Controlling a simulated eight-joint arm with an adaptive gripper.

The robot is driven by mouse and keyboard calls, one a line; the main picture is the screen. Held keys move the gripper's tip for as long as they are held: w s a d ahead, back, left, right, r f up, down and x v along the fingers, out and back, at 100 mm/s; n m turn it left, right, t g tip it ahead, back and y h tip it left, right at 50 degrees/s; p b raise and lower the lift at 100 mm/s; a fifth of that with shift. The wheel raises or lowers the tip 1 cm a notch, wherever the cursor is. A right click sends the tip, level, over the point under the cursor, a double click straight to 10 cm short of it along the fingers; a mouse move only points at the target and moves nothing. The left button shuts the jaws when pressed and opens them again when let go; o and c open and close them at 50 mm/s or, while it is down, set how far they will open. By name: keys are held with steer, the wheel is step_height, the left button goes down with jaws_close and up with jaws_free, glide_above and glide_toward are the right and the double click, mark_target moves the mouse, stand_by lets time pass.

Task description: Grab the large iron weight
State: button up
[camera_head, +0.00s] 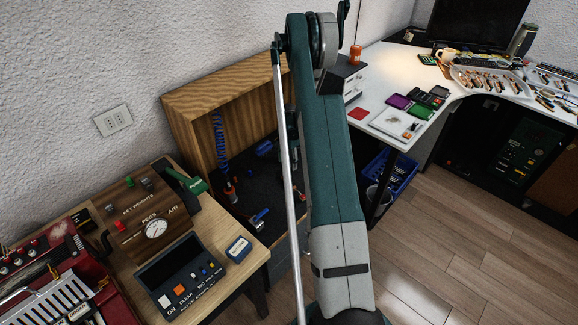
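No piece can be picked out for certain as the large iron weight. A wooden panel (158,232) at the left is lettered "KEY WEIGHTS", "PEGS" and "AIR". Small dark pieces (146,183) stand near the "KEY WEIGHTS" lettering at its back edge; they are too small to tell whether one is the large weight. My teal and grey arm rises through the middle of the view and hides part of what lies behind it. My gripper cannot be made out in this view.
The panel stands on a wooden bench with a button box (184,279), a blue box (238,249) and a red machine (60,285). An open wooden booth (215,85) with tools is behind. A white desk (385,55) with trays is at the right. Floor at right is clear.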

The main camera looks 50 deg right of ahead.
mark_target(289, 160)
stand_by(0.3)
jaws_close()
stand_by(0.3)
steer(key=shift+r+p, duration=1.15)
steer(key=shift+r, duration=3.85)
